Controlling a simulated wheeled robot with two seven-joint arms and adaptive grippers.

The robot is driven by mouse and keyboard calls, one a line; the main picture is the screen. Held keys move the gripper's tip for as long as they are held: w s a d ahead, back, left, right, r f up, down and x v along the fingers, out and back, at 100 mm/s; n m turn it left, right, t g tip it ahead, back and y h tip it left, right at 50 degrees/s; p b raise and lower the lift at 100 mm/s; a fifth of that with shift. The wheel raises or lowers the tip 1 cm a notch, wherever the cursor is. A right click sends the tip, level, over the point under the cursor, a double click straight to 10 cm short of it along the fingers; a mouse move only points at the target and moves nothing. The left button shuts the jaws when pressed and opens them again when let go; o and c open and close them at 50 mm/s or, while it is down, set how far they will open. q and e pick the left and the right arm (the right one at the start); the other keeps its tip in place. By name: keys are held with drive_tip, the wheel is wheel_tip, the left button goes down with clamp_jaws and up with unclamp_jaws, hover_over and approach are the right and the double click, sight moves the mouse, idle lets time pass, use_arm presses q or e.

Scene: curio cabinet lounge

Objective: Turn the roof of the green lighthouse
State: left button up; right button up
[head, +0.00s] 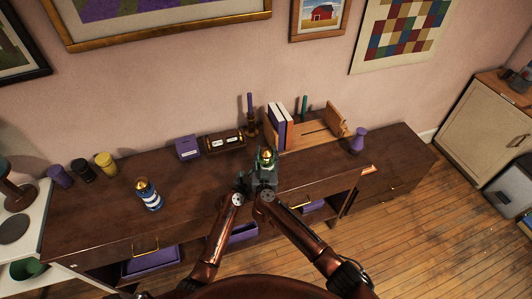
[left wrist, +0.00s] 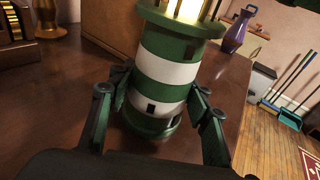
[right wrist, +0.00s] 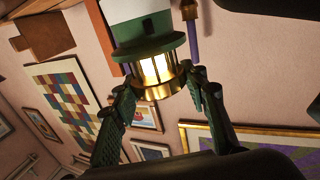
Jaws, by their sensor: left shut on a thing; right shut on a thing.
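The green lighthouse stands on the dark wooden cabinet (head: 190,195); its green-and-white striped body (left wrist: 165,75) is upright. My left gripper (left wrist: 160,97) is shut around the lower body, one finger on each side. The lit lantern (right wrist: 157,68) has gold bars and shows inverted in the right wrist view. My right gripper (right wrist: 160,88) is shut on the gold-rimmed roof (right wrist: 160,90), with a finger at each side. In the head view the gold roof (head: 266,152) shows just above my grippers, which hide most of the body.
A blue-and-white lighthouse (head: 149,196) stands to the left. Behind are a purple box (head: 187,147), a wooden box (head: 225,141), a candlestick (head: 251,118) and a bookrack (head: 315,133). A purple vase (head: 357,141) is at right. Clear cabinet top lies left of the green lighthouse.

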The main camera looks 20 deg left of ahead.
drive_tip(key=o, duration=1.2)
drive_tip(key=v, duration=1.2)
drive_tip(key=shift+s, duration=0.1)
